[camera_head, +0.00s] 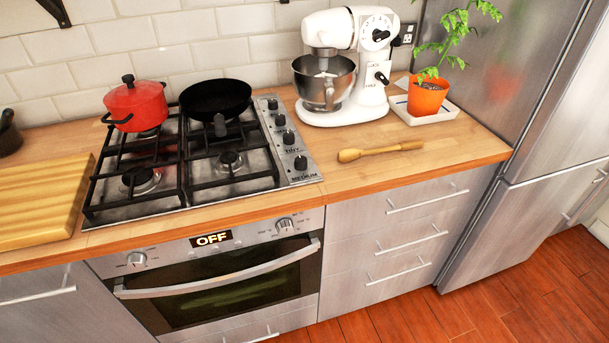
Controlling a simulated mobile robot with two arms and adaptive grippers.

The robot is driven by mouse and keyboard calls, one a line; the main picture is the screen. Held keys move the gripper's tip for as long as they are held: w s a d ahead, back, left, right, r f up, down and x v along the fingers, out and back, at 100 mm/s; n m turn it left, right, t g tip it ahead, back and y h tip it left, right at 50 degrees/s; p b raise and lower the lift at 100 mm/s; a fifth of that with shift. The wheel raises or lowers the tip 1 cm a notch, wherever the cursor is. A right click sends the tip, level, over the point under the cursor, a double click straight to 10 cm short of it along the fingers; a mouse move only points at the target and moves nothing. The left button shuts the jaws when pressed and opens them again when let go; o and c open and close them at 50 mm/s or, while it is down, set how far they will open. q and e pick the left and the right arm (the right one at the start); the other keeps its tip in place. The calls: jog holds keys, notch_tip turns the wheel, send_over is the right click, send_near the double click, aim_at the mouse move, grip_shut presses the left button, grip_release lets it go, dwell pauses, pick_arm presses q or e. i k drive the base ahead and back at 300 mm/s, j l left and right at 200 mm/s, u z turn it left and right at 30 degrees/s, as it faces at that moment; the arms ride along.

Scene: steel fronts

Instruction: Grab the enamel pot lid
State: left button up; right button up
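A red pot (137,109) with side handles stands on the back left burner of the gas hob. Its red lid (131,88) sits on top of it and has a black knob in the middle. The lid looks closed on the pot. Neither of my grippers is in view.
A black pan (215,97) sits on the back right burner, close to the pot. A cutting board (40,200) lies left of the hob (185,165). A white stand mixer (340,65), wooden spoon (380,151) and potted plant (428,95) are to the right. The front burners are empty.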

aim_at(132, 93)
jog(key=i+j+u, duration=0.1)
jog(key=j+u, duration=0.2)
jog(key=u, duration=0.15)
jog(key=i+j+u, duration=0.2)
jog(key=u, duration=0.25)
jog(key=i+j+u, duration=0.2)
jog(key=u, duration=0.25)
